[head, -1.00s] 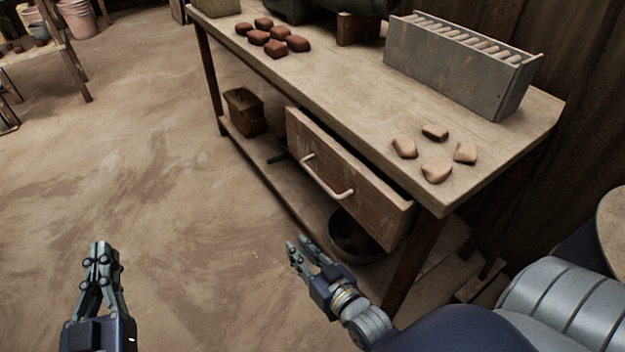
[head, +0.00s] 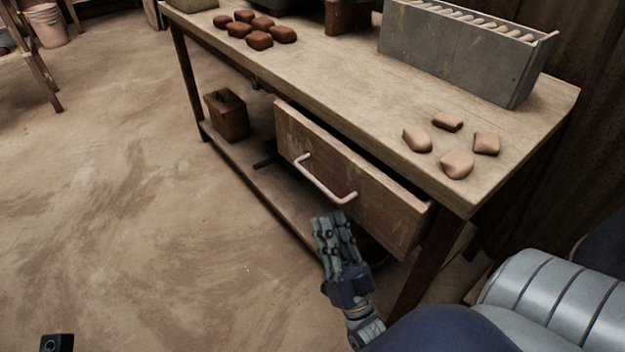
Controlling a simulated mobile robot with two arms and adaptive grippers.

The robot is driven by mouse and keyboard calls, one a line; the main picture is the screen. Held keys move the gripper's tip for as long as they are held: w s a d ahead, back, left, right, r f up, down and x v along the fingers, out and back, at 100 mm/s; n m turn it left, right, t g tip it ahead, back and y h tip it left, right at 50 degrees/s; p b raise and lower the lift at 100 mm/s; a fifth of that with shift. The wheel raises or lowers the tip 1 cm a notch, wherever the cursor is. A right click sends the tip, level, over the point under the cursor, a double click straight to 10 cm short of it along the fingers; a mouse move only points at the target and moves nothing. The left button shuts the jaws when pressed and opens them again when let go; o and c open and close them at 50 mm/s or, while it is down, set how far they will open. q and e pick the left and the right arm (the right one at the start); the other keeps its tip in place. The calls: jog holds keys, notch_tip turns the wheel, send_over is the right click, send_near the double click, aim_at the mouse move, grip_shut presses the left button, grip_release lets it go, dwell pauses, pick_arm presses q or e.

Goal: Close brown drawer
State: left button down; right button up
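The brown drawer (head: 370,200) is pulled out partway from under the front of the wooden workbench (head: 320,75). Dark space shows above its front panel. It has a pale bar handle (head: 325,181). My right gripper (head: 333,216) is just in front of the drawer's lower front, below the right end of the handle. Its two fingers point up the picture with a narrow gap between them, and nothing shows between them. I cannot tell whether they touch the drawer. Only a small dark part of my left gripper (head: 57,343) shows at the bottom left edge.
Several dark red tiles (head: 260,40) and several pale clay pieces (head: 457,164) lie on the bench top. A grey rack (head: 455,52) stands at the back. A brown box (head: 227,115) sits on the lower shelf.

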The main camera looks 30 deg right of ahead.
aim_at(317, 186)
jog(key=x, duration=0.9)
jog(key=shift+w+r+b, duration=0.1)
jog(key=shift+w+b, duration=0.1)
jog(key=shift+b, duration=0.2)
grip_shut()
